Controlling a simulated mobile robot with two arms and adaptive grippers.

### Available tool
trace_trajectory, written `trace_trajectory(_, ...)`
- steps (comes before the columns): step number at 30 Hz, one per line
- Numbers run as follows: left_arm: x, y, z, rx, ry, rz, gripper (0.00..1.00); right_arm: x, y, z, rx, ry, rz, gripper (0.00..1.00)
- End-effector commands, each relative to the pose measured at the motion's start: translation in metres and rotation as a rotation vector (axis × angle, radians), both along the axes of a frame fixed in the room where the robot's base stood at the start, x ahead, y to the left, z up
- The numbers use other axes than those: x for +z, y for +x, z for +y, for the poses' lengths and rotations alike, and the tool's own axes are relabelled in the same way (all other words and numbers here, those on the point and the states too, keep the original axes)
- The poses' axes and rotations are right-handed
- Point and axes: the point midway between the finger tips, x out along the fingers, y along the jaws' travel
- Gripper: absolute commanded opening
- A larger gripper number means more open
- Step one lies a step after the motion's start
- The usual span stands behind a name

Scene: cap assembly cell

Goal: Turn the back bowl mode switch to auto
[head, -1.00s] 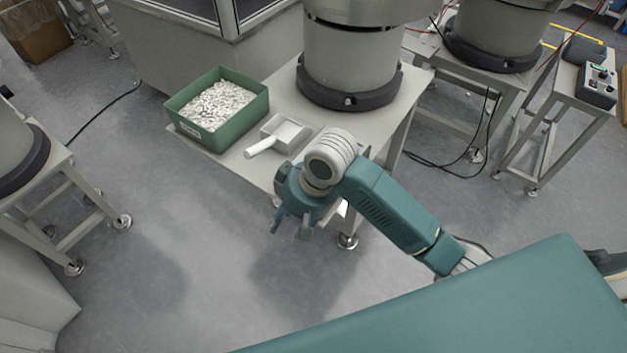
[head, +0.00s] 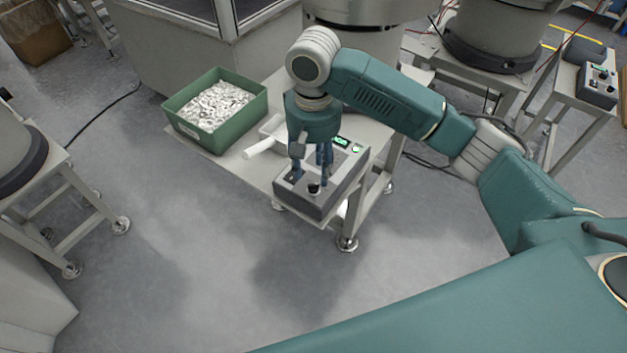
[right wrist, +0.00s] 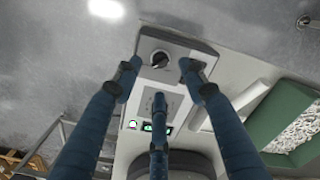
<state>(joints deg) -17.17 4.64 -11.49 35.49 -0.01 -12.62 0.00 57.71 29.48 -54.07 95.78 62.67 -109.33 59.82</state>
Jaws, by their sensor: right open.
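A grey control box (head: 350,178) stands on the front corner of the table, with a lit green display (head: 342,141) and dark knobs on top. One dark round knob (head: 313,188) shows near its front edge. In the right wrist view a black rotary switch (right wrist: 159,60) with a pale pointer sits on the box (right wrist: 190,45); I cannot read its labels. My right gripper (head: 308,170) points down just above the box. Its fingers are open and spread around the switch in the right wrist view (right wrist: 160,75), apparently holding nothing. My left gripper is not in view.
A green bin (head: 180,123) of white parts and a white scoop (head: 262,147) lie left of the box on the table. A bowl feeder (head: 360,10) stands behind, partly hidden by my arm. Another control box (head: 598,88) is at the far right.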

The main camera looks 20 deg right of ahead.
Motion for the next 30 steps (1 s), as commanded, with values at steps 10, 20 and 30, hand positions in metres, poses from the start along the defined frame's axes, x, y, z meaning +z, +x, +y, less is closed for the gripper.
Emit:
trace_trajectory(10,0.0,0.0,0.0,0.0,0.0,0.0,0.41,-0.05,0.0,0.0,0.001,0.001,0.0,0.42)
trace_trajectory(20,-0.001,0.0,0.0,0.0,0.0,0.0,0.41,-0.056,0.0,0.0,0.001,0.002,-0.002,0.42)
trace_trajectory(30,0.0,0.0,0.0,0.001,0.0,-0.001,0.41,-0.056,0.0,0.0,0.002,0.001,-0.002,0.0)
